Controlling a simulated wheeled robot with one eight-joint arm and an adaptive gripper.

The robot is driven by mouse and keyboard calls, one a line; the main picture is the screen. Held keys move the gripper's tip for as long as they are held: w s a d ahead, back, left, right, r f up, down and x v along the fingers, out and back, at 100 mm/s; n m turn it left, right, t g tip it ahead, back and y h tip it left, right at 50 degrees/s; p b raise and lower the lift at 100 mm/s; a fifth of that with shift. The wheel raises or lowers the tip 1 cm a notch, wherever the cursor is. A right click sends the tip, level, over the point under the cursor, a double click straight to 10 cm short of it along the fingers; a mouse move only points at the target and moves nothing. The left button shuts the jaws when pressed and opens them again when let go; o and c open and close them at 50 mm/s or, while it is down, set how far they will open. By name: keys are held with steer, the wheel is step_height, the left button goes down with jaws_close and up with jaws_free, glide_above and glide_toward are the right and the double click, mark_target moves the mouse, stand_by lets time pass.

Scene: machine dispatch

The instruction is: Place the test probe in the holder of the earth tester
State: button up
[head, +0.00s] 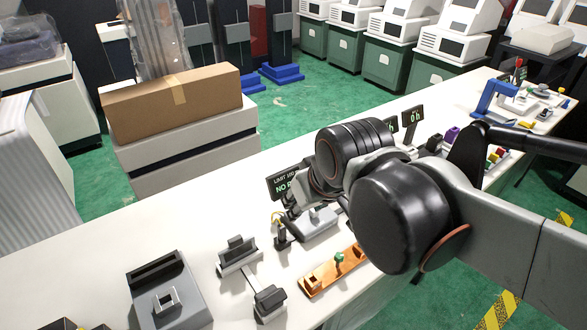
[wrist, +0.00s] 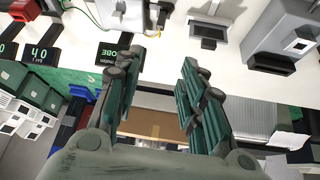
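The earth tester appears to be the grey unit (head: 317,226) beside a dark display (head: 284,184) that partly reads "LIMIT" and "NO P". In the wrist view this display (wrist: 110,51) shows "OBE", and the tester (wrist: 120,12) is cut off by the top edge. A small black upright piece (head: 282,238) with a yellow lead stands beside the tester; it may be the probe or its holder, I cannot tell which. My gripper (wrist: 158,65) is open, with nothing between its fingers. In the head view my wrist mostly hides it.
Grey clamp-like blocks (head: 239,257) and a grey box device (head: 167,295) stand to the left. More displays (head: 412,116) line the bench. A cardboard box (head: 172,103) stands beyond it.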

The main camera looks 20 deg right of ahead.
steer(key=shift+s+r+m+t, duration=0.15)
steer(key=shift+s+m+t, duration=0.35)
steer(key=shift+s, duration=0.65)
steer(key=shift+f+b, duration=0.65)
steer(key=shift+f, duration=0.05)
